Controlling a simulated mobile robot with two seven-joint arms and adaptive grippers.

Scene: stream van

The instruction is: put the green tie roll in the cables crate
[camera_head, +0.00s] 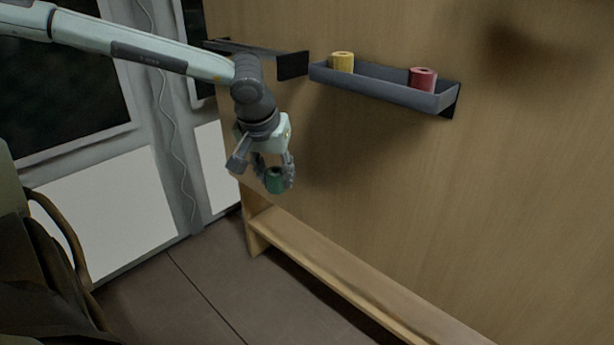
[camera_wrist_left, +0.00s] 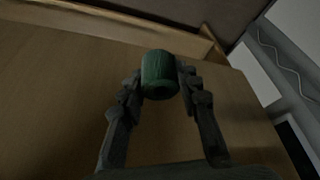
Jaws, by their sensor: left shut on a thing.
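The green tie roll (camera_head: 275,182) is held between the fingertips of my left gripper (camera_head: 274,172), in the air in front of the wooden wall and below the shelf. In the left wrist view the green roll (camera_wrist_left: 159,75) sits between the two dark fingers of the left gripper (camera_wrist_left: 160,84), which are shut on it. No cables crate can be made out in either view. My right gripper is not in view.
A grey wall tray (camera_head: 385,88) holds a yellow roll (camera_head: 342,62) and a red roll (camera_head: 423,79). A dark bracket shelf (camera_head: 292,65) is left of it. A low wooden ledge (camera_head: 330,265) runs along the wall's foot. A dark bundled object (camera_head: 45,260) stands at left.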

